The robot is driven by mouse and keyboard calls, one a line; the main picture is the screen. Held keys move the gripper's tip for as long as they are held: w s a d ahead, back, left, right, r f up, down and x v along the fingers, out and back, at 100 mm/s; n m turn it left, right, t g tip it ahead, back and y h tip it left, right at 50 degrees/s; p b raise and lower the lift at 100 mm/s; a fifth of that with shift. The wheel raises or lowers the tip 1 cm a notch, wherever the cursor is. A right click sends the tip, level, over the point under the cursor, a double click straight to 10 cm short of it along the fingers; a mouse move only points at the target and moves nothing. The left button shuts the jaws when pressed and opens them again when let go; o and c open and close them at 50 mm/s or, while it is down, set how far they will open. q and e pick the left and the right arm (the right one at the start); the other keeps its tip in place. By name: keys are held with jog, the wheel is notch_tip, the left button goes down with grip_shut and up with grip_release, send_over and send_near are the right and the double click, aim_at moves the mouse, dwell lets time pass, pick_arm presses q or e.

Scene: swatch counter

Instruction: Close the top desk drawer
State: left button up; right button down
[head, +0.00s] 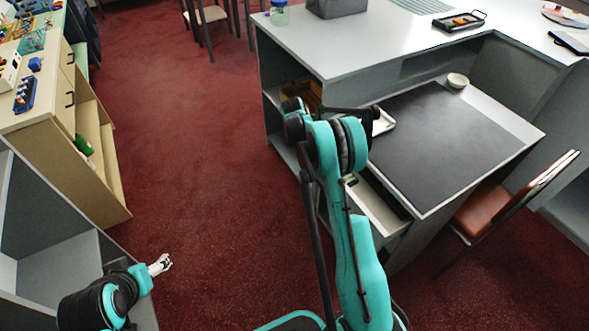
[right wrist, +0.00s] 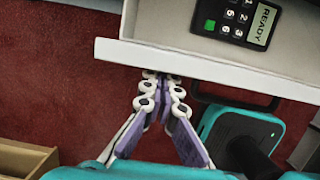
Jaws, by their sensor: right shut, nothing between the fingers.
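The desk drawer (head: 378,207) stands open under the desk top, partly hidden by my right arm in the head view. In the right wrist view its pale front panel (right wrist: 215,68) crosses the top of the picture, with a dark handle (right wrist: 238,100) on it. A card reader (right wrist: 238,20) with a green key and a READY display lies inside. My right gripper (right wrist: 162,80) is shut and empty, its fingertips at the front panel's lower edge; I cannot tell whether they touch. My left gripper (head: 163,265) looks open and empty, far from the desk.
A grey shelf unit (head: 60,270) is near my left arm. Red carpet between is clear.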

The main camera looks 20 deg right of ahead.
jog(key=d, duration=0.4)
jog(key=w+d, duration=0.1)
jog(key=d, duration=0.6)
jog(key=shift+w+d+f+p, duration=0.15)
jog(key=shift+d+p, duration=0.15)
jog(key=shift+p, duration=0.05)
pick_arm(q)
jog(key=shift+w+a+r, duration=0.1)
jog(key=shift+w+r, duration=0.05)
jog(key=shift+r, duration=0.25)
pick_arm(e)
jog(key=shift+d, duration=0.5)
jog(key=shift+w+a, duration=0.1)
jog(key=shift+a, duration=0.1)
jog(key=a, duration=0.2)
jog(key=a+r, duration=0.1)
jog(key=a, duration=0.1)
jog(key=shift+s, duration=0.2)
pick_arm(q)
jog(key=r+p, duration=0.2)
jog(key=s+r+p, duration=0.1)
jog(key=shift+s+d+r+p, duration=0.1)
jog(key=shift+d+r+p, duration=0.2)
jog(key=shift+p, duration=0.05)
pick_arm(e)
jog(key=v, duration=0.9)
jog(key=shift+a, duration=0.15)
